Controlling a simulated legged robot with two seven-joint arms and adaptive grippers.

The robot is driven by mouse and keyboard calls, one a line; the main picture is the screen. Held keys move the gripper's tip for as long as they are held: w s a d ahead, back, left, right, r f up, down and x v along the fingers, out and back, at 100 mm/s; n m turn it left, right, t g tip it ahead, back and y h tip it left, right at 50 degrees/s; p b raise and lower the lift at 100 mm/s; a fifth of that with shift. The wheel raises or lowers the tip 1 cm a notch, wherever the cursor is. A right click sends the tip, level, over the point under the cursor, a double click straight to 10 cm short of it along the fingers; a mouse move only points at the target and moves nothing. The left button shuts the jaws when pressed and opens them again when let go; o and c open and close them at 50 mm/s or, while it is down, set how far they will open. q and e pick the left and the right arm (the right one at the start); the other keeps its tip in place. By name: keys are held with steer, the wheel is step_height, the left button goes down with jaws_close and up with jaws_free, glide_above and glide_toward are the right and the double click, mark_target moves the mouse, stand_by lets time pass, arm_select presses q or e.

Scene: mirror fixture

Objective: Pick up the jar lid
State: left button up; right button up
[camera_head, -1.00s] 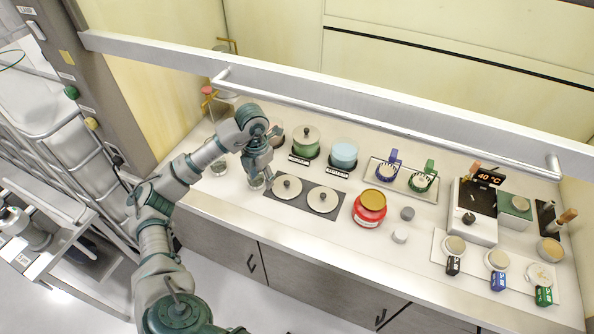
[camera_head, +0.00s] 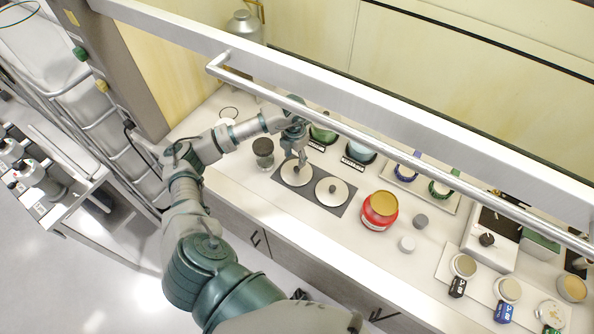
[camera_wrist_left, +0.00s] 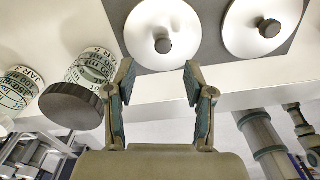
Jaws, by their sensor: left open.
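Two pale round lids with dark knobs lie side by side on a dark mat (camera_head: 314,188): the left lid (camera_head: 291,178) and the right lid (camera_head: 331,191). My left gripper (camera_head: 297,160) is above the left lid in the head view, partly overlapping it. In the left wrist view the open, empty fingers (camera_wrist_left: 159,82) point toward the left lid (camera_wrist_left: 145,25), with its knob ahead between them. The right lid (camera_wrist_left: 250,40) lies beyond the right finger. The labelled green jar (camera_head: 321,136) and blue jar (camera_head: 359,152) stand behind the mat, partly hidden by the rail. My right gripper is out of view.
A metal rail (camera_head: 400,155) crosses above the counter. A dark-topped glass jar (camera_head: 263,148) stands left of the mat. The counter front is mostly clear.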

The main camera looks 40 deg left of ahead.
mark_target(296, 168)
arm_select(q)
step_height(296, 168, down, 2)
steer(key=shift+s+f, duration=0.1)
steer(key=f, duration=0.3)
steer(key=f+p, duration=0.1)
steer(key=shift+w+d+f, duration=0.2)
steer(key=shift+d+f, duration=0.05)
steer(key=shift+a, duration=0.1)
steer(key=shift+c, duration=0.3)
jaws_close()
